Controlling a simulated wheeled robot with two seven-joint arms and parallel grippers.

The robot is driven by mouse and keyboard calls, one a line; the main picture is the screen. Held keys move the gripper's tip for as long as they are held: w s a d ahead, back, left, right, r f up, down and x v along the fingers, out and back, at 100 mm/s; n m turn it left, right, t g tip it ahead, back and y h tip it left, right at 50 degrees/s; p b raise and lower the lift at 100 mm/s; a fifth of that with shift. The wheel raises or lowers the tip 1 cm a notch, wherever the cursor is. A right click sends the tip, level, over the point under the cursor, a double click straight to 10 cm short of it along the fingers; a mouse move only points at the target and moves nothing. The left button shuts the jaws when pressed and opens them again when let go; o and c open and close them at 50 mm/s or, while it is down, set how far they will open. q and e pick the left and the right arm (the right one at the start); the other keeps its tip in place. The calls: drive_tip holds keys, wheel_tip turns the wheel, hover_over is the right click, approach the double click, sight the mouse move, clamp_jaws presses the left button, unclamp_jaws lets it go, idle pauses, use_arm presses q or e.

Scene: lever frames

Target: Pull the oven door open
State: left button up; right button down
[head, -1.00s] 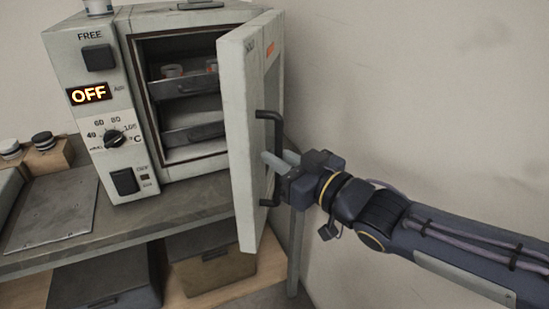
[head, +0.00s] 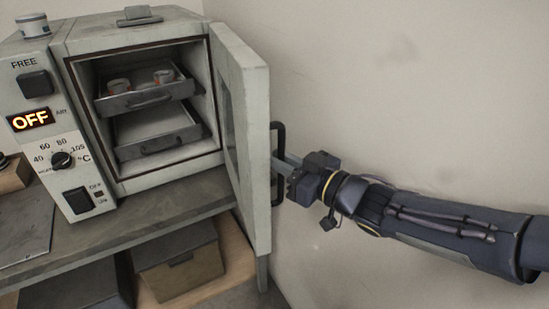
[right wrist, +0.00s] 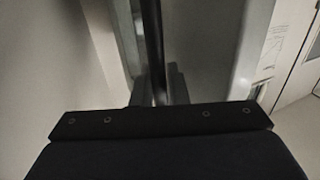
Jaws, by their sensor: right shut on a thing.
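The oven (head: 85,45) stands on a bench at the left of the head view. Its pale door (head: 247,140) is swung wide open to the right, and the inside shows two pull-out trays. The black door handle (head: 277,165) is on the door's outer face. My right gripper (head: 284,164) is shut on the handle. In the right wrist view the handle (right wrist: 152,45) runs down between the fingers, with the door (right wrist: 235,50) to its right. My left gripper is not in view.
The upper tray (head: 150,97) holds small cups, and the lower tray (head: 158,140) looks empty. The bench top (head: 150,195) is clear in front of the oven. Storage boxes (head: 178,262) sit on a shelf below. A plain wall (head: 400,80) stands behind and right of the door.

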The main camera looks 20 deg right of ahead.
drive_tip(key=shift+r, duration=0.2)
drive_tip(key=c, duration=1.5)
unclamp_jaws()
drive_tip(key=shift+f, duration=0.1)
drive_tip(key=p+v, duration=0.1)
drive_tip(key=v, duration=0.6)
drive_tip(key=shift+s+d, duration=0.25)
drive_tip(key=shift+s, duration=0.05)
drive_tip(key=shift+f, duration=0.1)
